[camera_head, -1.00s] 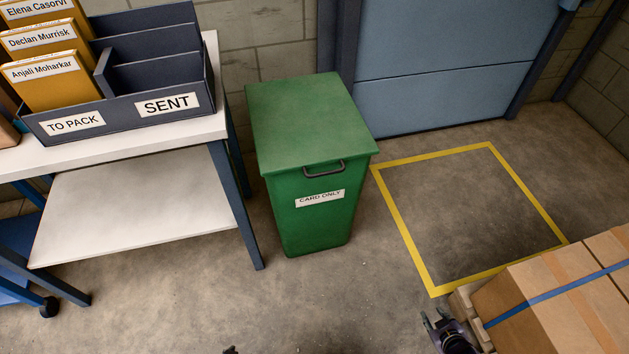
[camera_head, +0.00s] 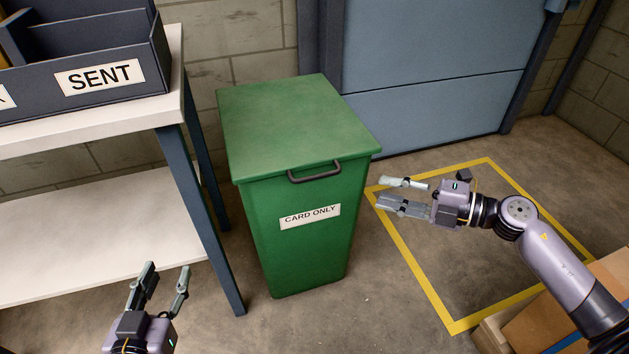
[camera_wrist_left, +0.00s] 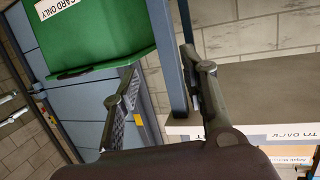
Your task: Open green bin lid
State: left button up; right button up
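The green bin (camera_head: 300,240) stands upright on the floor, with a "CARD ONLY" label on its front. Its green lid (camera_head: 295,125) is closed, and a dark handle (camera_head: 314,172) sits at the lid's front edge. My right gripper (camera_head: 406,192) is open and empty, just right of the bin and a little below handle height in the picture. My left gripper (camera_head: 168,275) is open and empty, low in front of the table and left of the bin. The left wrist view shows its spread fingers (camera_wrist_left: 160,90) and part of the bin (camera_wrist_left: 90,35).
A white table (camera_head: 90,125) with a dark "SENT" organizer (camera_head: 130,75) stands left of the bin; its blue leg (camera_head: 200,215) is close to it. A blue door (camera_head: 430,80) is behind. A yellow floor square (camera_head: 420,270) and cardboard boxes (camera_head: 545,325) lie to the right.

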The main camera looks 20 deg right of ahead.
aim_at(319, 176)
jog(key=b+x, duration=0.2)
jog(key=x, duration=1.3)
jog(key=shift+d, duration=0.1)
pick_arm(q)
notch_tip(319, 176, up, 9)
jog(key=d+t+h, duration=0.1)
jog(key=t, duration=0.4)
jog(key=shift+w+d+r+t+h, duration=0.15)
jog(key=shift+d+t+h, duration=0.1)
jog(key=shift+t+h, duration=0.05)
pick_arm(e)
jog(key=shift+x, duration=0.75)
grip_shut()
